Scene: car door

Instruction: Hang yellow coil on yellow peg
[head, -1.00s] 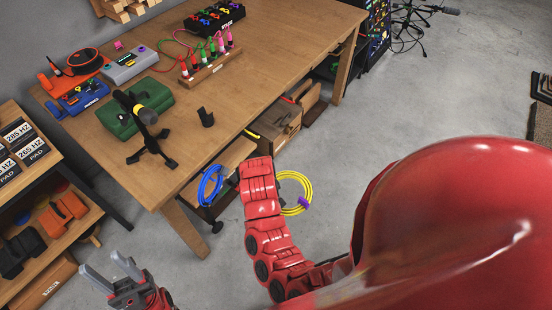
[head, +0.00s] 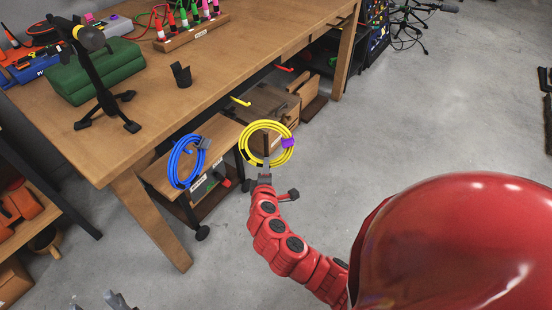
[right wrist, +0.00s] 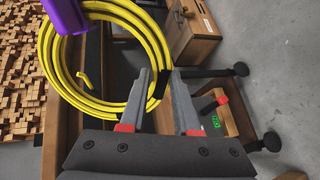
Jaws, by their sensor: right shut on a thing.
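The yellow coil (head: 244,143), with a purple tie (head: 288,143), is upright in my right gripper (head: 266,165). In the right wrist view, the jaws (right wrist: 164,75) are shut on the yellow coil (right wrist: 62,75) at its black band, and the purple tie (right wrist: 65,14) is at the upper left. The yellow peg (head: 241,102) sticks out from the table's front edge, above and left of the coil in the head view. In the right wrist view, the peg (right wrist: 84,80) shows through the loop; the coil appears apart from it. My left gripper (head: 98,302) shows only its separated fingertips.
A red peg (head: 284,69) is farther right along the wooden table (head: 225,75). A low wheeled cart (head: 165,190) stands beneath. Open floor lies to the right.

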